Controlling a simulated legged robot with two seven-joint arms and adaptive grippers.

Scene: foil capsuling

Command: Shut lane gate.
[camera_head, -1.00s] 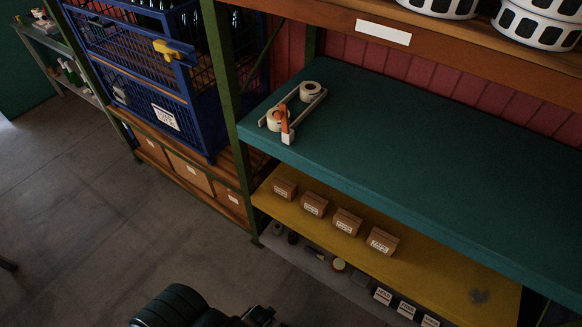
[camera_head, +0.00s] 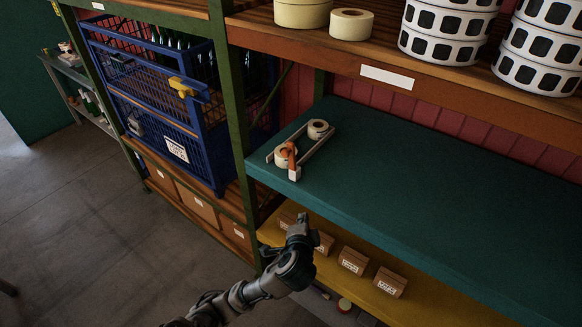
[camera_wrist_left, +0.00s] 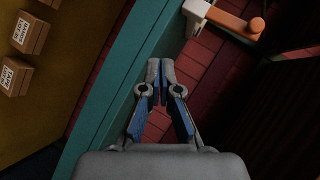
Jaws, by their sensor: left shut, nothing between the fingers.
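A small lane with two pale rails (camera_head: 317,143) stands on the teal shelf (camera_head: 420,190) at its left end, holding two cream rolls (camera_head: 318,128). Its gate is an orange arm (camera_head: 291,155) on a white block at the front end; I cannot tell exactly how far it is swung. In the left wrist view the orange arm (camera_wrist_left: 232,20) with its round knob shows at the upper right. My left gripper (camera_head: 301,219) is shut and empty, in front of the shelf edge and below the gate, apart from it. In its wrist view the fingertips (camera_wrist_left: 160,66) meet. My right gripper is not in view.
Small cartons (camera_head: 353,261) stand on the yellow shelf (camera_head: 425,305) below. A blue crate (camera_head: 205,150) is left of the green upright (camera_head: 232,110). An upper wooden shelf (camera_head: 300,38) overhangs the back. The teal shelf is clear to the right.

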